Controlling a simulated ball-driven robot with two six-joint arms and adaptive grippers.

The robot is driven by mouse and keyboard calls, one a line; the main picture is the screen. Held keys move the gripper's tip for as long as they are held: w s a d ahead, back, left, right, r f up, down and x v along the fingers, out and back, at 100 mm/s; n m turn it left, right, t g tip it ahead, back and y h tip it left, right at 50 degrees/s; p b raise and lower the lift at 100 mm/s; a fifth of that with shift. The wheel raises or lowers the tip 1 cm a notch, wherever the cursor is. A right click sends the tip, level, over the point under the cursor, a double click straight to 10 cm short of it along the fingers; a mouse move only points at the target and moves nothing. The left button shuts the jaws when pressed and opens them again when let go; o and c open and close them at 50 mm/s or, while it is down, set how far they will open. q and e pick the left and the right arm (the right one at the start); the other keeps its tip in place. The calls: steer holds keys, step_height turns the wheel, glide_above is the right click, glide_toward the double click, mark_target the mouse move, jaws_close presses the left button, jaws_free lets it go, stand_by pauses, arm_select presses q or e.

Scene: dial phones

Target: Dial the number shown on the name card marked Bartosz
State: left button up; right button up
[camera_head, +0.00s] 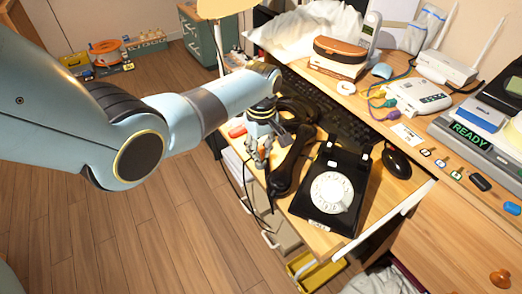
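A black rotary phone with a white dial (331,192) sits near the front edge of the desk. Its cradle is empty, and a black handset (284,178) lies to its left. My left gripper (260,157) points down just left of the handset, near the desk's left edge; its fingers look apart, with nothing seen between them. A small white card (407,134) lies right of the keyboard, its writing too small to read. I cannot tell which card is marked Bartosz. My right gripper is out of view.
A black keyboard (330,108) lies behind the phone, and a black mouse (396,163) is to its right. A grey device reads READY (471,136). A dark cord hangs off the left edge.

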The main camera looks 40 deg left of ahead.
arm_select(q)
steer(key=o, duration=0.4)
step_height(320, 180, up, 12)
stand_by(0.5)
stand_by(0.3)
steer(key=s+f+m, duration=0.4)
steer(key=s+f, duration=0.9)
steer(key=s, duration=0.2)
steer(key=s+f+m+b, duration=0.1)
steer(key=s+f+m, duration=0.4)
steer(key=s+f, duration=0.7)
steer(key=s+f+m, duration=0.4)
steer(key=s+f, duration=0.9)
steer(key=s, duration=0.6)
steer(key=shift+s+a+f+m+t+y, duration=0.15)
steer(key=shift+s+f+m+t+y, duration=0.2)
steer(key=shift+s+m+t+y, duration=0.05)
